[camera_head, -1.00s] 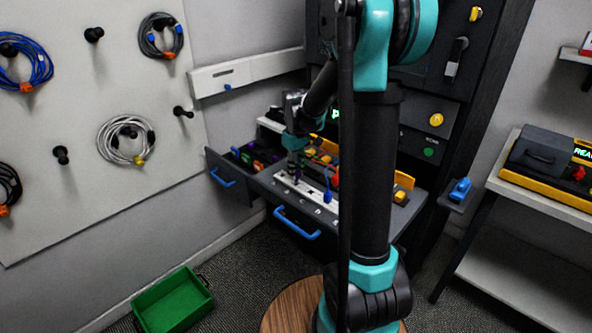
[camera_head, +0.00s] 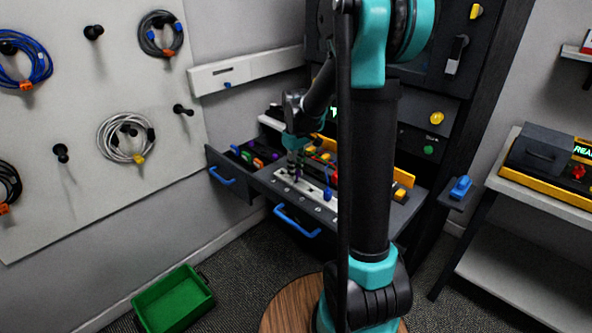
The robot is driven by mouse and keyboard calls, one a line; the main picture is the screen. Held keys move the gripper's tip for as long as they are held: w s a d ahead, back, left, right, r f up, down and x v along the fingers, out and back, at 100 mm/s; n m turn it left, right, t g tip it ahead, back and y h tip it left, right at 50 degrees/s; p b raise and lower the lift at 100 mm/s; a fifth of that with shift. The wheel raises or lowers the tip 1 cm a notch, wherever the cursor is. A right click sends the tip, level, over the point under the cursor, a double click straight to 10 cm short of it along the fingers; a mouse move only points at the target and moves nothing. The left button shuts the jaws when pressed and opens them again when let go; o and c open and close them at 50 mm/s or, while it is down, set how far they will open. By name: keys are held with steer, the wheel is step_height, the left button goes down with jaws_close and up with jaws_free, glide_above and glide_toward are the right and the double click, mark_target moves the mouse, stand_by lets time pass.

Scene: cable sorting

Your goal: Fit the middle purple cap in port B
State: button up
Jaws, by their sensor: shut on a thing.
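My gripper (camera_head: 294,172) points down over the white port strip (camera_head: 318,198) on the desk-like drawer top. Its fingers are small in this view, and the thing held between them is mostly hidden; a dark purplish bit shows at the fingertips. I cannot tell which port lies beneath it, or whether the held cap touches the strip. A blue plug (camera_head: 328,193) stands on the strip to the right of my gripper. Purple and other coloured caps (camera_head: 246,156) lie in the open drawer (camera_head: 229,174) to the left.
Yellow and orange parts (camera_head: 400,194) lie to the right on the console. My arm hides part of the console. A green bin (camera_head: 173,302) stands on the floor. Cable coils (camera_head: 125,138) hang on the left wall board. A blue-topped piece (camera_head: 460,187) sits on a side ledge.

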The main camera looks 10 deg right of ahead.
steer(key=shift+f, duration=0.7)
stand_by(0.7)
steer(key=o, duration=0.9)
steer(key=shift+o, duration=0.5)
steer(key=o, duration=0.4)
steer(key=shift+r, duration=0.1)
steer(key=shift+r, duration=3.4)
